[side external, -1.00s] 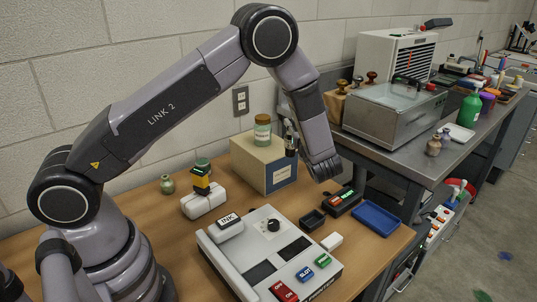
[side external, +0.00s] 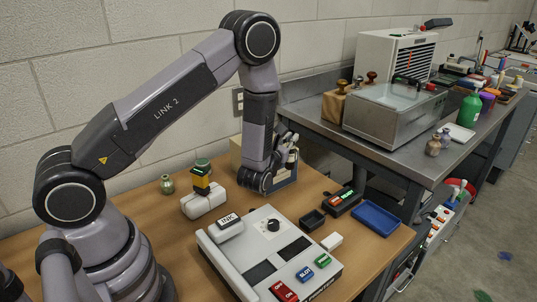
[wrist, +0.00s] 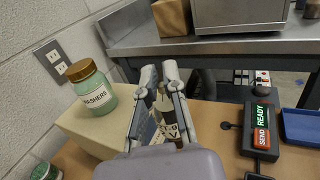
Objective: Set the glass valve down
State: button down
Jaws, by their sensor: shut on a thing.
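My gripper (wrist: 159,80) is in the middle of the wrist view, its two fingers close together around a small, partly hidden thing. I take this to be the glass valve (wrist: 164,129); a pale label with dark lettering and a dark brownish part show between the fingers. In the side view my gripper (side external: 287,137) is beside the cream box at the back of the wooden bench, partly behind my wrist. The valve's glass outline is too small and covered to make out there. I cannot tell whether it touches anything below.
A jar marked WASHERS (wrist: 91,92) stands on the cream box (wrist: 75,125) left of my gripper. A grey console (side external: 222,262), a small black tray (side external: 312,220), a SEND/READY box (side external: 343,203) and a blue tray (side external: 377,219) occupy the bench. A steel bench (side external: 420,165) stands behind.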

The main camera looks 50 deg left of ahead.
jog(key=shift+s+d+f+m+h, duration=0.1)
jog(key=shift+s+d+m+h, duration=0.15)
jog(key=shift+h, duration=0.25)
jog(key=shift+w+f+m+t+h, duration=0.1)
jog(key=shift+w+m+t+h, duration=0.1)
jog(key=shift+m+t+h, duration=0.1)
jog(key=shift+w+a+f, duration=0.2)
jog(key=shift+w+f, duration=1.95)
jog(key=shift+w, duration=0.1)
jog(key=shift+w+a+f, duration=0.15)
jog(key=shift+w+f, duration=1.95)
jog(key=shift+w, duration=0.1)
jog(key=shift+w+a+f, duration=0.2)
jog(key=shift+w+f, duration=1.95)
jog(key=shift+w, duration=0.1)
jog(key=shift+f, duration=0.15)
jog(key=c, duration=1.2)
grip_release()
jog(key=shift+c, duration=0.2)
